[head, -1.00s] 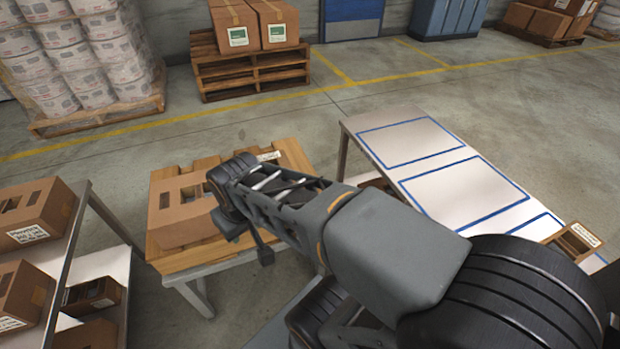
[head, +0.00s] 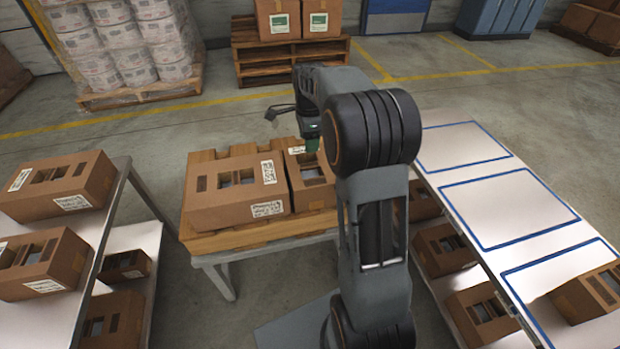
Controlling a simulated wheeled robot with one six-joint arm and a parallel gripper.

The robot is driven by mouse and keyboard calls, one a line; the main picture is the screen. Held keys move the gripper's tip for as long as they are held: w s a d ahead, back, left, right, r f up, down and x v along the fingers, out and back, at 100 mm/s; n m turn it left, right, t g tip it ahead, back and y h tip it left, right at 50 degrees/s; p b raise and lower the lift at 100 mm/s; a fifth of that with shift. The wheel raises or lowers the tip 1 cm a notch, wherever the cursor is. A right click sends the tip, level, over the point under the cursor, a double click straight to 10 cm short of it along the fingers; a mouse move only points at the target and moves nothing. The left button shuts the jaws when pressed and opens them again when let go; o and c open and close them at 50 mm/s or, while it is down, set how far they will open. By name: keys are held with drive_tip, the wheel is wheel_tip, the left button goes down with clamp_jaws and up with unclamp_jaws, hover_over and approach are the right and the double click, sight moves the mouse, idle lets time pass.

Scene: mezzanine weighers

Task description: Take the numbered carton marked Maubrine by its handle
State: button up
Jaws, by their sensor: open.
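Two brown cartons with cut-out openings in their tops stand side by side on a wooden pallet on a small metal table. The larger left carton (head: 215,207) has white labels on its top and front. The smaller right carton (head: 315,192) is partly hidden behind my arm. More labelled cartons stand on the left bench, a rear one (head: 45,205) and a front one (head: 40,281). The label print is too small to tell surely which reads Maubrine. My gripper (head: 281,113) is open, above and behind the pallet cartons, apart from them; it is partly hidden by my wrist.
A white table (head: 465,165) with blue-outlined areas stands at right, with a carton (head: 597,291) on it and several cartons below. The left bench has a lower shelf with cartons. Open floor (head: 190,140) lies behind the pallet table (head: 262,232).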

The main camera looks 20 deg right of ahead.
sight(309, 165)
wheel_tip(309, 165, down, 13)
drive_tip(key=b, duration=0.3)
drive_tip(key=shift+w+r, duration=0.1)
drive_tip(key=shift+r, duration=0.1)
clamp_jaws()
idle(0.6)
